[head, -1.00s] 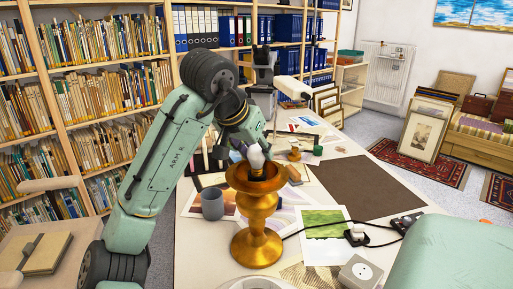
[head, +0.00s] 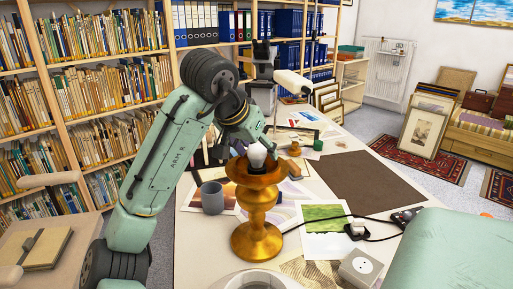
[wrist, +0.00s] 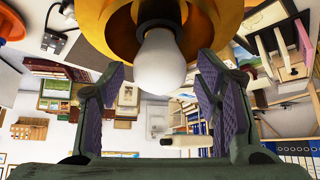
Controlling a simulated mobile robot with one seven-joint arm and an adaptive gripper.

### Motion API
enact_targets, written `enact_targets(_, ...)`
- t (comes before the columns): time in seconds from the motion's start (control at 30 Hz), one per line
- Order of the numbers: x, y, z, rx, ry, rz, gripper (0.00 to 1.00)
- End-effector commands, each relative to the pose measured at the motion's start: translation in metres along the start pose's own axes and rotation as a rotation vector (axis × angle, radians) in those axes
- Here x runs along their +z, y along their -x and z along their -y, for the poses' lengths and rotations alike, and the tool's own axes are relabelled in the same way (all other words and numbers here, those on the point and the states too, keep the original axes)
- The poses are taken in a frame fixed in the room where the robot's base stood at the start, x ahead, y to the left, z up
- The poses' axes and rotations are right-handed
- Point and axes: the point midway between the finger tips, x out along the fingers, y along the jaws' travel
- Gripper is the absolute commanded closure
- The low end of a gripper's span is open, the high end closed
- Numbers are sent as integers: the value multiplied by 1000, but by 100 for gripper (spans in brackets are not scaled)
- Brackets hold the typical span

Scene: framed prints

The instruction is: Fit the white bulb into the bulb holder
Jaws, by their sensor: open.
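The white bulb (head: 257,156) stands upright in the top of the golden lamp-like bulb holder (head: 258,243), inside its wide cup. In the wrist view the bulb (wrist: 158,64) hangs from the top of the picture, its base at the centre of the golden cup (wrist: 212,22). The cup's inside is partly out of view, so how deep the base sits cannot be told. My gripper (head: 242,142) is open beside the bulb, close to it. In the wrist view its two padded fingers (wrist: 160,80) stand apart on either side of the bulb, with gaps and no contact visible.
A grey mug (head: 212,198) stands left of the holder. A black cable, a plug and a white socket box (head: 361,268) lie to the right. Prints and a brown mat (head: 368,182) cover the table. A white cylindrical object (head: 293,84) stands out behind my gripper.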

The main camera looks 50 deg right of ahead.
Motion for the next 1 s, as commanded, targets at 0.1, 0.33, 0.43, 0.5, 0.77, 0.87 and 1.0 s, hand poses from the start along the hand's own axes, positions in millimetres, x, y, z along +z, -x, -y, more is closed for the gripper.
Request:
enact_targets(0.1,0,0,0,0,0,0,42)
enact_targets(0.33,0,6,0,-2,0,-1,42)
enact_targets(0.43,-1,20,0,-1,0,-3,42)
enact_targets(0.5,-1,34,0,-3,0,-3,42)
enact_targets(0.77,0,90,1,-6,1,-2,42)
enact_targets(0.87,0,105,1,-4,1,-1,42)
enact_targets(1.0,0,117,0,-1,0,0,42)
